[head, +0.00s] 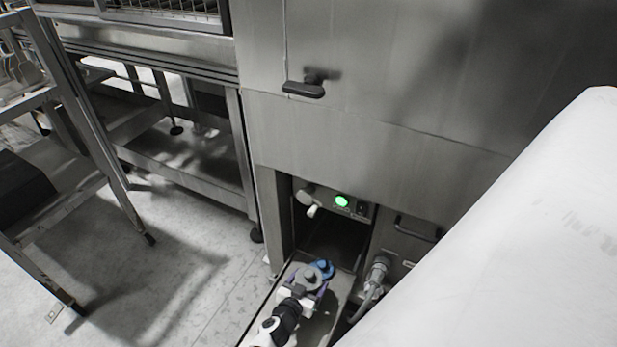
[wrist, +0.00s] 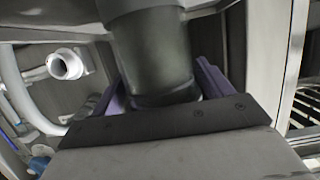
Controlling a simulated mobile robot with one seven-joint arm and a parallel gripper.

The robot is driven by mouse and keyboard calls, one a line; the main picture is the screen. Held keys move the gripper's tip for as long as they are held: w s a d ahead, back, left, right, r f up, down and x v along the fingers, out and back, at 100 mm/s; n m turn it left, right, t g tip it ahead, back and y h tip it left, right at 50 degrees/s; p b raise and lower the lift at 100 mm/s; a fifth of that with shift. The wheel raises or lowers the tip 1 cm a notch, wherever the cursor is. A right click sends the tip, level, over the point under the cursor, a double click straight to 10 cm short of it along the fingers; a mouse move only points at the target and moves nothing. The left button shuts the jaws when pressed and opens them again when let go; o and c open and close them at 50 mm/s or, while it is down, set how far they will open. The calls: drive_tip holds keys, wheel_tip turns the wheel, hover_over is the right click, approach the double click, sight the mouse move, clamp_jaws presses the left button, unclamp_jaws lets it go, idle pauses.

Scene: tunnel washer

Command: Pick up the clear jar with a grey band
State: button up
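In the wrist view a dark, smoky cylinder (wrist: 152,48), which looks like the jar, stands between the two purple fingers of my gripper (wrist: 160,88). Its base end is close to both fingers, and I cannot tell whether they press on it. In the head view my gripper (head: 316,288) is low down, at the open bay of the steel machine. A grey round top (head: 309,275) shows at the fingers, probably the same jar. No clear wall or separate grey band can be made out.
A blue round object (head: 325,268) is right beside the gripper. The bay has a panel with a lit green button (head: 342,201), and a pipe fitting (head: 376,272) stands to the right. A steel rack (head: 60,150) is at left. Floor between is clear.

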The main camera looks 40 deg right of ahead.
drive_tip(key=c, duration=1)
drive_tip(key=shift+c, duration=0.5)
drive_tip(key=shift+r, duration=0.15)
